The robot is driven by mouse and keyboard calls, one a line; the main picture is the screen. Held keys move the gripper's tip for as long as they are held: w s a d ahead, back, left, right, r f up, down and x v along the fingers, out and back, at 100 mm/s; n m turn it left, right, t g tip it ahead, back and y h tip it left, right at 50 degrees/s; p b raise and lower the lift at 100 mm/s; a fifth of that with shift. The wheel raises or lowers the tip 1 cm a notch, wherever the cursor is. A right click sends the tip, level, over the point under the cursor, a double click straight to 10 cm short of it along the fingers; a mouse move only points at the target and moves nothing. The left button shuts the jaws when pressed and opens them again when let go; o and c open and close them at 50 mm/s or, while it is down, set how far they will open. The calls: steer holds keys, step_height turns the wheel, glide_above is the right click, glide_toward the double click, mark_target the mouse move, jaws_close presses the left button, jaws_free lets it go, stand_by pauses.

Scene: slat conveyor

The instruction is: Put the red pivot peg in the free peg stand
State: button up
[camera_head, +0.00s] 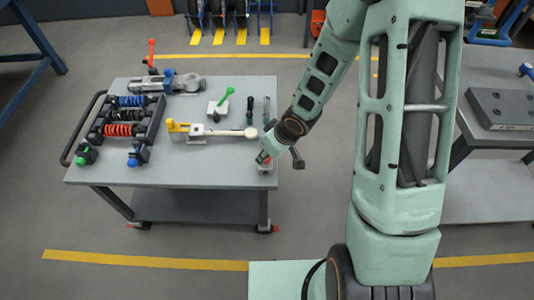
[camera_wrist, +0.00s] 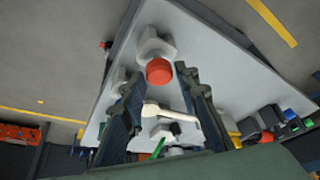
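The red pivot peg (camera_wrist: 159,71) shows its round red head in the wrist view, just beyond and between my fingertips. A pale block-like stand (camera_wrist: 155,45) is right behind it; whether the peg sits in it cannot be told. A green peg (camera_head: 227,96) leans in a pale stand (camera_head: 216,109).
A long pale bar with a ball end and yellow part (camera_head: 215,132) lies mid-table (camera_head: 200,174). Two dark upright handles (camera_head: 250,108) stand behind it. A black rack with colored springs (camera_head: 119,116) fills the left side. The front strip of the table is clear.

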steer(key=o, duration=0.3)
steer(key=v, duration=1.2)
stand_by(0.9)
steer(key=shift+d, duration=0.1)
stand_by(0.6)
